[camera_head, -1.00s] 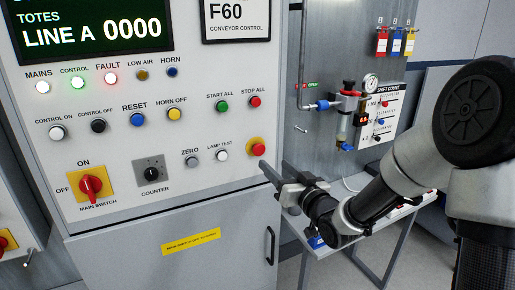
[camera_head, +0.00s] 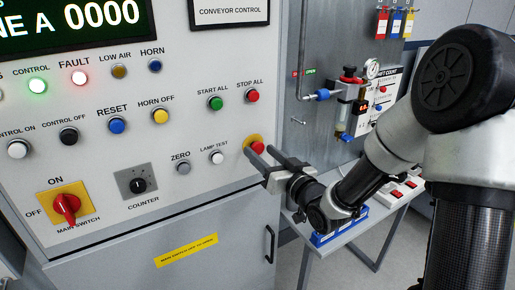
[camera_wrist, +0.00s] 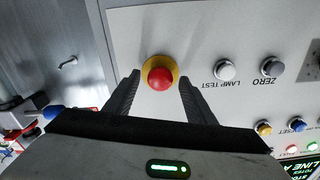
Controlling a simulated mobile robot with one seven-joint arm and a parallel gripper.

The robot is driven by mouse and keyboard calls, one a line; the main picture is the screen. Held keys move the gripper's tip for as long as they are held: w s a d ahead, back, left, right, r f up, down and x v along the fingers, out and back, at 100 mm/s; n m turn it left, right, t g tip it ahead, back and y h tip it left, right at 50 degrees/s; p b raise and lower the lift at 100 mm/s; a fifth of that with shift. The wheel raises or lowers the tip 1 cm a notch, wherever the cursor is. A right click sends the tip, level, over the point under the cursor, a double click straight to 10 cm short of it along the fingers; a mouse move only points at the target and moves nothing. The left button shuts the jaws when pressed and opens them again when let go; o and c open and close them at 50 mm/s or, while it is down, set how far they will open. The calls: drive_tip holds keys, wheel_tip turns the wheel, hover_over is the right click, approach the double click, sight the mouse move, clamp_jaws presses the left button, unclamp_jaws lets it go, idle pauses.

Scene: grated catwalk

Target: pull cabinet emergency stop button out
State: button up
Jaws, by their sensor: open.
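The emergency stop button (camera_head: 257,148) is a red mushroom head on a yellow round base, at the lower right of the cabinet front (camera_head: 215,235). The wrist view shows the red button (camera_wrist: 160,78) ahead, between my two fingers. My gripper (camera_head: 270,155) is open, with its fingers pointing at the panel on both sides of the button. In the head view one finger partly overlaps the button's edge. I cannot tell whether the fingers touch the button or the panel.
A white lamp test button (camera_head: 216,157) and a grey zero button (camera_head: 183,168) sit left of the stop button. The red main switch (camera_head: 66,207) is farther left. A table (camera_head: 345,235) with a blue tray stands right of the cabinet, below my arm.

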drive_tip(key=shift+w, duration=0.15)
drive_tip(key=shift+c, duration=0.3)
drive_tip(key=c, duration=1)
drive_tip(key=shift+s+d+f+b, duration=0.15)
drive_tip(key=shift+s+b, duration=0.1)
drive_tip(key=shift+b, duration=0.15)
drive_tip(key=shift+s+d, duration=0.25)
drive_tip(key=shift+s, duration=0.25)
drive_tip(key=o, duration=1.1)
drive_tip(key=shift+c, duration=0.2)
